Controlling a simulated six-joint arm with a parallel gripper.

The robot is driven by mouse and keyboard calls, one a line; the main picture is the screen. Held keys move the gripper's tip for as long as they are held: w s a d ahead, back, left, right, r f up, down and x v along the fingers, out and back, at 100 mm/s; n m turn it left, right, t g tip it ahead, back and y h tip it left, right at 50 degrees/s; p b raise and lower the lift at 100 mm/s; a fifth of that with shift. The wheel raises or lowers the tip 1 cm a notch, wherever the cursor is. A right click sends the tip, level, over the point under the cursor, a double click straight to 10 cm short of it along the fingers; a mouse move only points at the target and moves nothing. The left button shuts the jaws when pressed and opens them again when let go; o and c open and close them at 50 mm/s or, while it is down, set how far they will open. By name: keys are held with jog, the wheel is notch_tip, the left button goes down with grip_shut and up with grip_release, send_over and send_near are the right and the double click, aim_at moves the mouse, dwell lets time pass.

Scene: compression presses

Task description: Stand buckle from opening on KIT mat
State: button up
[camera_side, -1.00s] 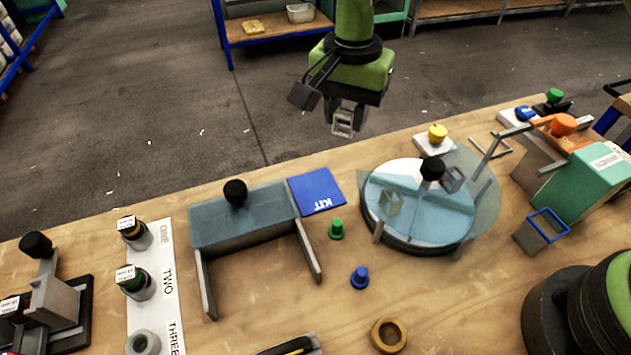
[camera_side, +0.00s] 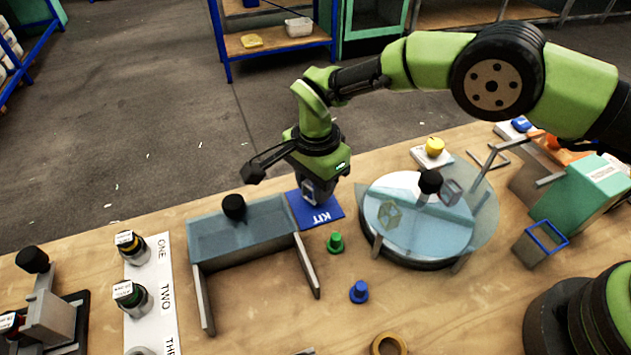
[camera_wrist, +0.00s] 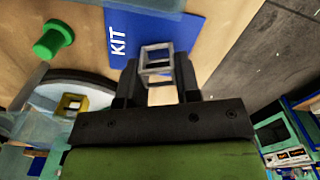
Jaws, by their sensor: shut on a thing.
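The buckle (camera_side: 309,192) is a small grey open square frame. My gripper (camera_side: 313,196) is shut on it above the blue KIT mat (camera_side: 333,213). In the wrist view the buckle (camera_wrist: 157,62) sits between my fingertips (camera_wrist: 158,78), over the edge of the mat (camera_wrist: 190,32). I cannot tell whether the buckle touches the mat. A round turntable (camera_side: 415,210) under a clear cover stands to the right, with a yellowish frame (camera_side: 388,213) and a grey frame (camera_side: 451,190) on it. Its opening is not clear to see.
A clear-topped bin (camera_side: 240,238) with a black knob stands left of the mat. A green peg (camera_side: 335,243) and a blue peg (camera_side: 359,292) stand in front. A yellow button (camera_side: 434,147) is at the back right. Bare table lies between the pegs and the bin's arm.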

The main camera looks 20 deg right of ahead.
jog(key=shift+f, duration=0.2)
jog(key=o, duration=0.9)
notch_tip(320, 180, up, 12)
jog(key=shift+r, duration=0.15)
